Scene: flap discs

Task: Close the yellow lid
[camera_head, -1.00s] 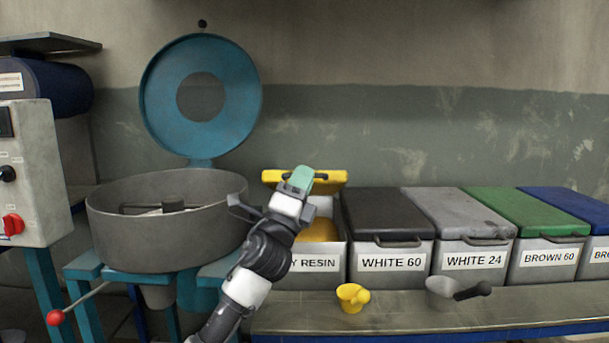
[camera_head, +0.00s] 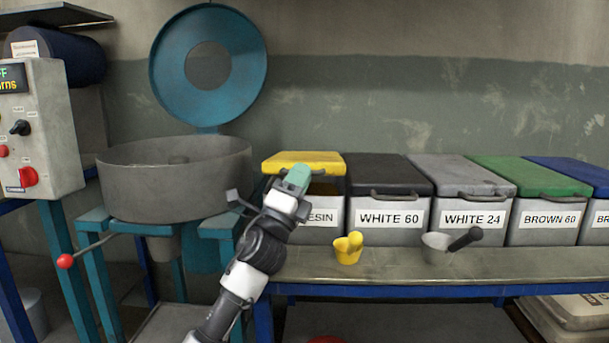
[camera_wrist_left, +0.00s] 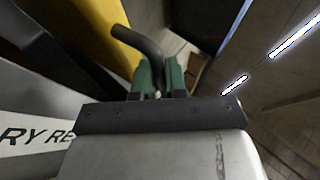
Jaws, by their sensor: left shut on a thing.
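The yellow lid (camera_head: 318,160) sits on the resin bin (camera_head: 321,234) in the head view and lies low, close to level. A dark gap shows under its front edge, so I cannot tell that it rests fully on the rim. My left gripper (camera_head: 297,178) is at the lid's front. In the left wrist view the lid (camera_wrist_left: 97,35) is at the upper left, and the green fingers (camera_wrist_left: 160,76) are shut on its dark curved handle (camera_wrist_left: 138,42). My arm hides part of the bin and its label. My right gripper is not in view.
Shut bins with black (camera_head: 385,172), grey (camera_head: 455,173) and green (camera_head: 530,176) lids stand to the right. A yellow scoop (camera_head: 347,250) and a grey scoop (camera_head: 437,250) lie on the bench in front. A grey round pan (camera_head: 175,185) stands to the left.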

